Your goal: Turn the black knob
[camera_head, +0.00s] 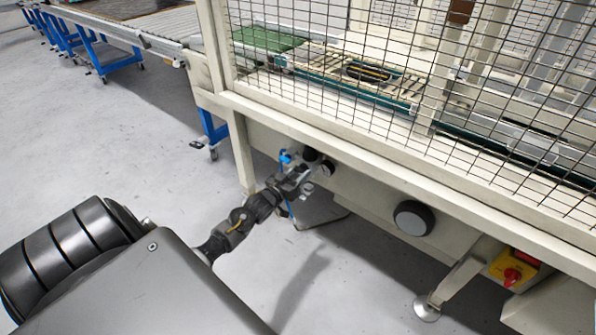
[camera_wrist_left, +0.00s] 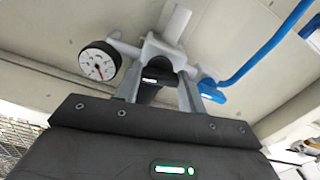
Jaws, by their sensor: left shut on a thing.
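The black knob (camera_wrist_left: 150,92) sits between the two grey fingers of my left gripper (camera_wrist_left: 160,92) in the left wrist view, below a light grey fitting. My left gripper is shut on it. In the head view my left gripper (camera_head: 299,174) reaches the small valve assembly under the machine's frame, and a black round part (camera_head: 311,155) shows just beyond it. I cannot see how far the knob is turned. My right gripper is in neither view.
A pressure gauge (camera_wrist_left: 100,61) with a red needle is close left of the fingers, and a blue hose (camera_wrist_left: 270,50) is to the right. In the head view, a large black round part (camera_head: 413,218) and a red-and-yellow switch (camera_head: 513,275) are on the machine, below wire mesh (camera_head: 480,90).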

